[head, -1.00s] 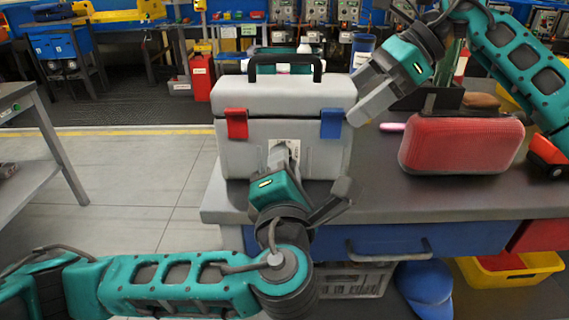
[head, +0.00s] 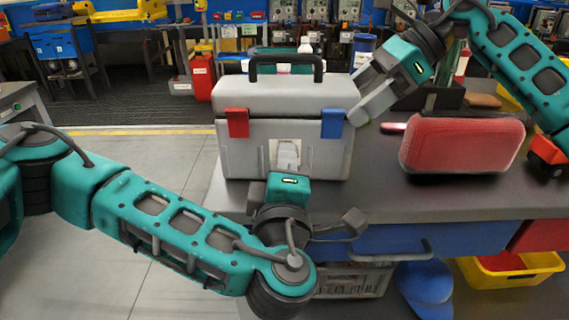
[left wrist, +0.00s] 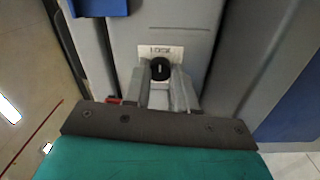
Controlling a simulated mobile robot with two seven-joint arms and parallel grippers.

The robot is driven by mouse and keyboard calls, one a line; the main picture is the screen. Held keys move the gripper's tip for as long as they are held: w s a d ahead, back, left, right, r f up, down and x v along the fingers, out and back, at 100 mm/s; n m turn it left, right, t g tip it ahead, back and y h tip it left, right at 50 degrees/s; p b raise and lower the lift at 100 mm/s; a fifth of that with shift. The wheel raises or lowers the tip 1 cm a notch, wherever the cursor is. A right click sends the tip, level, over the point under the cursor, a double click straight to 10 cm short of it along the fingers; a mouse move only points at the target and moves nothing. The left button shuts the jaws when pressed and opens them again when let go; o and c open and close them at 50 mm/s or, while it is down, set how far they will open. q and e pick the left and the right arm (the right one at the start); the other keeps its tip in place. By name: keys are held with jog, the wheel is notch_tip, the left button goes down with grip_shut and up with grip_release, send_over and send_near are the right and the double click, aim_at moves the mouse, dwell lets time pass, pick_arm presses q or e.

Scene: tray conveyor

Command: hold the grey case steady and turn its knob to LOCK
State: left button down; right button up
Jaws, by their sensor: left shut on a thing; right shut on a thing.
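The grey case (head: 240,155) stands upright on the dark table, with its handle up and a red and a blue latch on its front. My left gripper (head: 287,150) is at the white label on the case's front. In the left wrist view, the black knob (left wrist: 160,68) sits between the fingertips of my left gripper (left wrist: 161,78), which is shut on it. The knob's light mark looks upright, toward the word LOCK on the label (left wrist: 160,50) above it. My right gripper (head: 359,115) is shut on the case's right side near the blue latch.
A red textured case (head: 460,145) lies on the table (head: 375,195) to the right. A small red toy vehicle (head: 545,155) is beyond it at the right. A yellow bin (head: 510,270) and a blue cap (head: 427,282) are below. The floor at left is open.

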aim_at(285, 101)
pick_arm(q)
jog(key=shift+d, duration=0.15)
jog(key=c, duration=0.9)
grip_release()
jog(key=shift+r, duration=0.1)
notch_tip(285, 101, up, 10)
jog(key=shift+r, duration=0.1)
